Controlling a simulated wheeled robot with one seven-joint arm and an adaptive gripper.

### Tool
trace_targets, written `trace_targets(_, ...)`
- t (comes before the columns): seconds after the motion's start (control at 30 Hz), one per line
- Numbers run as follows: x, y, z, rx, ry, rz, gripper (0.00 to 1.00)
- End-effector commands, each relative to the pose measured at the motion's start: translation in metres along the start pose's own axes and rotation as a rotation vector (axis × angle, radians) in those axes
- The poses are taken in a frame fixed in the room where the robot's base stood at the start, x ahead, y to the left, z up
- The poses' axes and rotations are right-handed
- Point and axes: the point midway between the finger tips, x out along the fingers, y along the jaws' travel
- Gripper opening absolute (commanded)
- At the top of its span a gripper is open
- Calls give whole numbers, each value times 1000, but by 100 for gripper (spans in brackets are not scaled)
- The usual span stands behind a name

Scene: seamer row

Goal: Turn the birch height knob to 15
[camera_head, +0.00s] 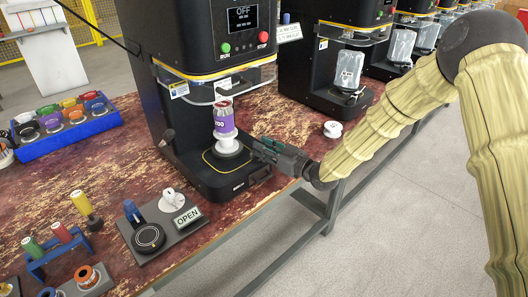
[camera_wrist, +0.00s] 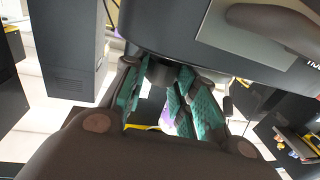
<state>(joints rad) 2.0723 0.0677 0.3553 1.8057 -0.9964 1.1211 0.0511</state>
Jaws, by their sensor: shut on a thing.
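My gripper (camera_head: 268,149) reaches in from the right to the front right corner of the nearest seamer's black base (camera_head: 222,178). In the wrist view its green-padded fingers (camera_wrist: 162,98) close on a small dark round part (camera_wrist: 160,72) at the machine's dark body (camera_wrist: 215,30); I take this as the height knob. In the head view the gripper hides it, and no scale or number on it can be read. The seamer (camera_head: 195,35) shows OFF on its screen. A purple-labelled can (camera_head: 224,118) stands upright on its white chuck (camera_head: 229,145).
A panel with an OPEN sign (camera_head: 187,217) lies at the front of the worn red table. A blue rack (camera_head: 66,133) of coloured rolls stands at the left. A white spool (camera_head: 333,129) lies right of my gripper. More seamers (camera_head: 325,55) stand behind.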

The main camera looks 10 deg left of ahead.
Motion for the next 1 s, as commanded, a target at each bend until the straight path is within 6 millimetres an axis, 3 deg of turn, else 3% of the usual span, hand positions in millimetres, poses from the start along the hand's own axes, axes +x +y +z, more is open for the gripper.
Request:
trace_targets(0.6, 3, 6, 2, -3, -1, -457, 4)
trace_targets(1.0, 4, 6, 0, -2, 1, -625, 4)
